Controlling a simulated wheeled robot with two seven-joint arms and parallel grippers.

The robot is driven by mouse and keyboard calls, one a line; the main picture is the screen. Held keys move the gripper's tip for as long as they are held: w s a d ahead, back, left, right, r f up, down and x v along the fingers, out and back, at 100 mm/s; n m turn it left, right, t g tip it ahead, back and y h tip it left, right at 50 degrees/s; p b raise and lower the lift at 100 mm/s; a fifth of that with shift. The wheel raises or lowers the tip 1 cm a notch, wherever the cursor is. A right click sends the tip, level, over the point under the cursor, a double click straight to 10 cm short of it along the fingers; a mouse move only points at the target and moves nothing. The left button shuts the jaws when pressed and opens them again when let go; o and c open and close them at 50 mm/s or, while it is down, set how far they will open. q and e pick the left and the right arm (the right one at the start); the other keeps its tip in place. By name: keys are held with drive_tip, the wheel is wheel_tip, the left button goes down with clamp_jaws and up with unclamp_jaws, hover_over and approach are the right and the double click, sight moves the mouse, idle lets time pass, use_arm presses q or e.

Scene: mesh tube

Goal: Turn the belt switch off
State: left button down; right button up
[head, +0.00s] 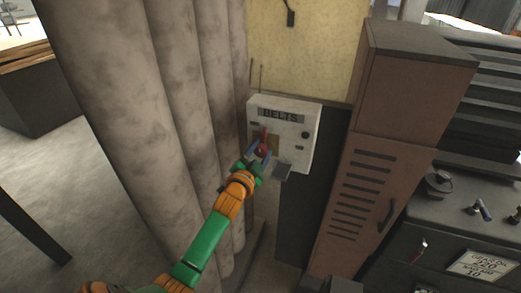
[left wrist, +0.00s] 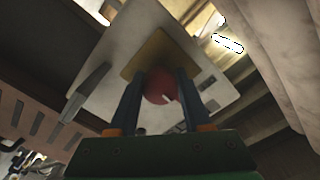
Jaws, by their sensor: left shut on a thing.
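The belt switch is a red handle (head: 263,147) on a pale box (head: 312,112) labelled "BELTS" in the head view. In the left wrist view the red knob (left wrist: 159,86) sits in front of a yellow plate (left wrist: 158,50) on the box (left wrist: 98,72). My left gripper (head: 261,154) is at the box front, with its two blue fingers shut on the red handle, one on each side. It also shows in the left wrist view (left wrist: 160,90). The fingers and hand partly cover the handle. My right gripper is not in view.
Thick grey columns (head: 150,120) stand close to the left of my arm. A brown locker (head: 365,190) stands right of the box. A dark bench (head: 475,210) with small metal parts is farther right. Open floor (head: 70,180) lies at the left.

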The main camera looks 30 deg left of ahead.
sight(260, 154)
use_arm(q)
drive_tip(key=shift+f+n, duration=0.1)
drive_tip(key=shift+n, duration=0.3)
drive_tip(key=shift+c, duration=1.7)
unclamp_jaws()
drive_tip(key=v, duration=0.7)
drive_tip(key=shift+s+b, duration=0.1)
drive_tip(key=shift+b, duration=0.25)
